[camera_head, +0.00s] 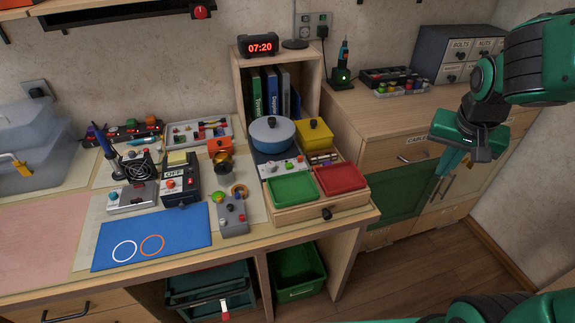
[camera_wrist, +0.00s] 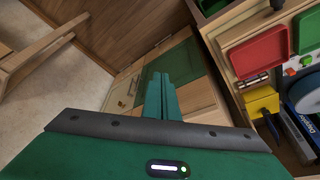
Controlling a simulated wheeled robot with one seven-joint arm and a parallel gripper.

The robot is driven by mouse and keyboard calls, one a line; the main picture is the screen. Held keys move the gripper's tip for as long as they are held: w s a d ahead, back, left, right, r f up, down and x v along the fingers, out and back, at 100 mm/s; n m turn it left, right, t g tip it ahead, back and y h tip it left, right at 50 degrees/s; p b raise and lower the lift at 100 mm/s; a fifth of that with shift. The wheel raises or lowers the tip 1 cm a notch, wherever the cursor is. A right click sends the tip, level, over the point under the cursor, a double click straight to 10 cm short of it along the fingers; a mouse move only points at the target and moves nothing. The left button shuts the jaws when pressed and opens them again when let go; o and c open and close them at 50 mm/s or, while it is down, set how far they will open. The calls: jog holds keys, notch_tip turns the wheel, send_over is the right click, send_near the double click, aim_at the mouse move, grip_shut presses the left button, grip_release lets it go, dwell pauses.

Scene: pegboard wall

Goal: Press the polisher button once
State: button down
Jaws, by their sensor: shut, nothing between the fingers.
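Several small devices with knobs or buttons stand on the workbench in the head view; I cannot tell for sure which is the polisher. A dark box marked OFF (camera_head: 180,187) has a red button (camera_head: 170,183) on it. My gripper (camera_head: 437,188) is shut and empty, far right of these devices, in front of the drawer cabinet. Its closed fingers also show in the wrist view (camera_wrist: 161,82).
A drawer unit with red (camera_head: 341,179) and green (camera_head: 292,187) trays and a blue pot (camera_head: 272,133) stands between my gripper and the devices. A blue mat (camera_head: 150,238) with two rings lies at the bench front. Open floor lies before the cabinet.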

jog(key=w+a+t, duration=0.2)
jog(key=w+a, duration=0.6)
jog(key=n+t+y, duration=0.1)
jog(key=t+y, duration=0.2)
jog(key=y, duration=0.2)
send_over(289, 166)
jog(key=f, duration=0.2)
jog(key=shift+s+d, duration=0.2)
jog(key=shift+s, duration=0.05)
jog(key=shift+f, duration=4.4)
jog(key=shift+f, duration=0.85)
jog(key=shift+r, duration=0.95)
